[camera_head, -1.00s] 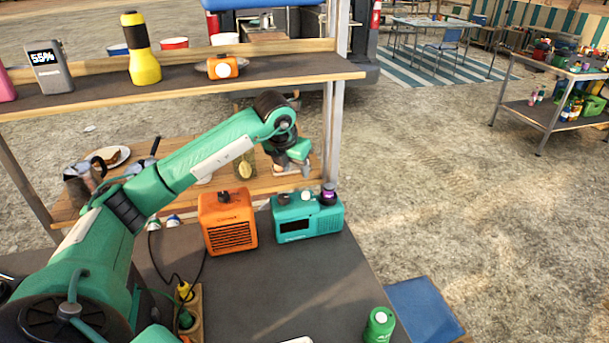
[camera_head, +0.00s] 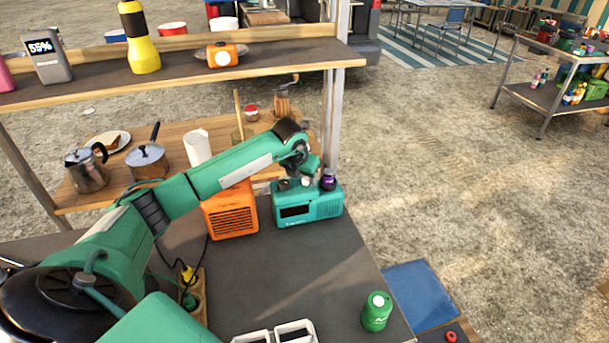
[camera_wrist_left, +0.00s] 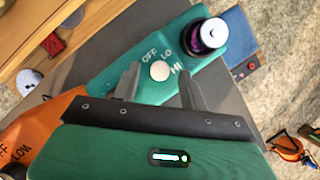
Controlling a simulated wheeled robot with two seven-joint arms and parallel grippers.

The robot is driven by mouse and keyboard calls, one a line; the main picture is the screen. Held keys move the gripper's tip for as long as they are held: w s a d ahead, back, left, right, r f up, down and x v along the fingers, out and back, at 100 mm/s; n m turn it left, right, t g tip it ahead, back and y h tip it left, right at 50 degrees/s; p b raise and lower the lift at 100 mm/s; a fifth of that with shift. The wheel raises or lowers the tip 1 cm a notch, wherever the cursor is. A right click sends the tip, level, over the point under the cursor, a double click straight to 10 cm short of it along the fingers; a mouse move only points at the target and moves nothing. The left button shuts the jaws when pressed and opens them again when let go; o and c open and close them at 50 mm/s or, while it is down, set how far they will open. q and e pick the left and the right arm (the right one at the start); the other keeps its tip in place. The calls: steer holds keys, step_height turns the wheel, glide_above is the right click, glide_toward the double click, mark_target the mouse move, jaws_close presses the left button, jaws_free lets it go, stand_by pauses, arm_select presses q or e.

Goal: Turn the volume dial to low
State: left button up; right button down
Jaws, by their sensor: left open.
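The teal radio (camera_head: 307,205) stands on the dark table, beside an orange unit (camera_head: 231,212). In the wrist view, the teal top (camera_wrist_left: 190,55) carries a round pale dial (camera_wrist_left: 159,71) with OFF, LO and HI printed around it. I cannot make out a pointer on the dial. My left gripper (camera_head: 307,167) is above the radio's top, fingers pointing down. In the wrist view its two fingers (camera_wrist_left: 158,76) are apart, one on each side of the dial; contact is not clear. My right gripper is not in view.
A dark purple-rimmed cylinder (camera_head: 328,180) stands at the radio's right end, close to my gripper. A wooden shelf (camera_head: 290,58) crosses behind. A green can (camera_head: 376,312) stands at the table's front right. The table between is mostly clear.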

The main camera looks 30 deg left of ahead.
arm_select(q)
steer(key=shift+w+f, duration=0.1)
steer(key=shift+f, duration=0.15)
jaws_close()
